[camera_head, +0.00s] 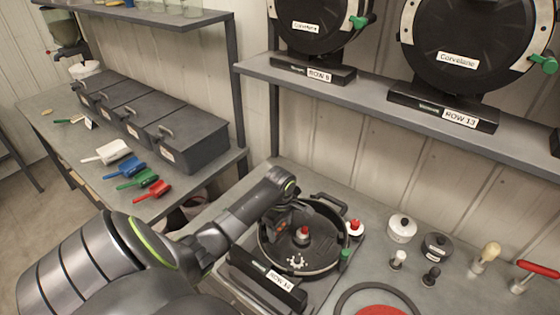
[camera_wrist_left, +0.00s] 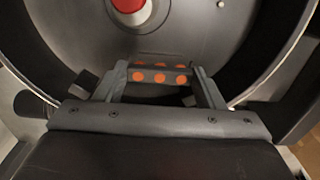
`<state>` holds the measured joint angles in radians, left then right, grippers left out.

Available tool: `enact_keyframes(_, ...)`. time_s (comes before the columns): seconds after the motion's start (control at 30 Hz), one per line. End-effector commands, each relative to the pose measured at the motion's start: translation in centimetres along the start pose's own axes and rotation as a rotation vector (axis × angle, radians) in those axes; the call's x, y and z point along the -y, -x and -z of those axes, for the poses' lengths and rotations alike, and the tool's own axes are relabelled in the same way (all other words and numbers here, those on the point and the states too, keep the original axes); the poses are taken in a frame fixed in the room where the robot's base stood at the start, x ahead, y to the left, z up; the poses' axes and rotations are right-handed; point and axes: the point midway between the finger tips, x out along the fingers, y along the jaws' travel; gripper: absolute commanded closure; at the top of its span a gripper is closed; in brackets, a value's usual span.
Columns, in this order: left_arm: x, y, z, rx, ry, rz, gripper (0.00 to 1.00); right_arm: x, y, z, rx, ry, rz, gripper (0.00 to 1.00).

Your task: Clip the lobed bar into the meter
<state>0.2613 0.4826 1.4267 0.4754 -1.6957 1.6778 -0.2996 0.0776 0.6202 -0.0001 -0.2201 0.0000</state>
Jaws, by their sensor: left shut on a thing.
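The open meter (camera_head: 322,252) is a round black housing lying on the bench, with a red-topped hub (camera_head: 303,232) at its middle. Its metal bowl fills the upper part of the left wrist view (camera_wrist_left: 205,35). My left gripper (camera_head: 284,224) reaches into the meter from the left. It is shut on a dark bar with orange dots, which I take for the lobed bar (camera_wrist_left: 160,76); it lies across between the fingertips. In the head view the bar is mostly hidden by the gripper. I cannot tell whether the bar touches its seat. My right gripper is not in view.
A red disc (camera_head: 380,311) inside a dark ring lies right of the meter. Small pots (camera_head: 402,229), knobs and handled tools (camera_head: 487,254) stand farther right. A shelf (camera_head: 330,90) with two closed meters hangs behind. Left are grey bins (camera_head: 190,140) and coloured scoops (camera_head: 130,168).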

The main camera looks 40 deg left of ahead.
Motion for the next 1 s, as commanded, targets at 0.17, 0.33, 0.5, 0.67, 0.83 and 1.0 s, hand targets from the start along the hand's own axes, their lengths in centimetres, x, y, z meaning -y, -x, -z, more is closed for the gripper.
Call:
enact_keyframes(0.17, 0.0, -0.03, -0.01, 0.0, 0.0, 0.0, 0.59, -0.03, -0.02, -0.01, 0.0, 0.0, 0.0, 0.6)
enact_keyframes(0.33, 0.0, -0.03, -0.01, 0.0, -0.001, 0.0, 0.59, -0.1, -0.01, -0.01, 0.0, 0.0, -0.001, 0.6)
enact_keyframes(0.5, 0.0, -0.19, -0.03, 0.001, 0.0, 0.0, 0.59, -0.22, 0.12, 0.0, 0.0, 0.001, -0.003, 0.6)
enact_keyframes(0.67, -0.01, -0.5, -0.05, 0.001, -0.001, 0.0, 0.59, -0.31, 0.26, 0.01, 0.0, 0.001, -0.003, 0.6)
enact_keyframes(0.83, -0.01, -0.62, -0.04, 0.001, -0.001, 0.0, 0.59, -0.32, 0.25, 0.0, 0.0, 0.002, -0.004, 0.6)
enact_keyframes(1.0, -0.01, -0.62, -0.04, 0.001, -0.001, 0.0, 0.59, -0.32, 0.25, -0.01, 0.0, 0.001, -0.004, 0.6)
